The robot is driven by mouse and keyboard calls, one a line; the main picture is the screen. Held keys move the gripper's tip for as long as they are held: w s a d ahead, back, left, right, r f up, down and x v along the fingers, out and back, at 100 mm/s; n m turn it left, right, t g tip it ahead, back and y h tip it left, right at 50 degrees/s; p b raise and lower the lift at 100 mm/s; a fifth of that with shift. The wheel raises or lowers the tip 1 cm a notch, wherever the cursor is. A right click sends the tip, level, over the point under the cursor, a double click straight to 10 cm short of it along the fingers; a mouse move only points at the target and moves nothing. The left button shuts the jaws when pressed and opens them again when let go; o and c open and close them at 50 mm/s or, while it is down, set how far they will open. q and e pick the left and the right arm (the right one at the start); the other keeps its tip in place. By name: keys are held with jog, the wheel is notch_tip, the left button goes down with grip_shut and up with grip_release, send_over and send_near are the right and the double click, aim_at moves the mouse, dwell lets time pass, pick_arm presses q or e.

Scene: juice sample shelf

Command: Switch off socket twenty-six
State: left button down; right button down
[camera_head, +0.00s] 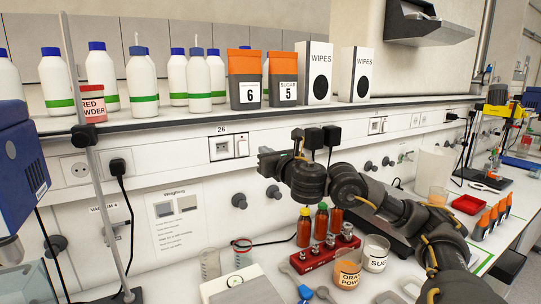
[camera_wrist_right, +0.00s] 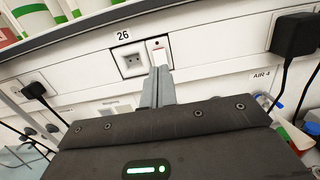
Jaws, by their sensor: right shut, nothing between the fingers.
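Socket twenty-six (camera_head: 222,149) is in the white wall panel under the shelf, below a small label "26". Its white rocker switch (camera_head: 242,147) is on the right of the outlet. In the right wrist view the socket (camera_wrist_right: 131,63) and the switch (camera_wrist_right: 158,48) show close up, with a small red mark near the switch's top. My right gripper (camera_head: 262,152) is shut and empty, just right of the switch. In the right wrist view its grey fingertips (camera_wrist_right: 159,71) point at the switch's lower part and hide some of it; I cannot tell whether they touch. My left gripper is not in view.
Black plugs (camera_head: 322,137) sit in sockets right of my right gripper, with another plug (camera_head: 117,167) at left. The shelf (camera_head: 200,118) above holds bottles and boxes. A metal pole (camera_head: 85,130) rises at left.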

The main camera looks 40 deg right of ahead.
jog(key=shift+r+v, duration=0.15)
jog(key=shift+v, duration=0.45)
jog(key=shift+r+v, duration=0.15)
jog(key=shift+v, duration=0.45)
jog(key=shift+w+d, duration=0.1)
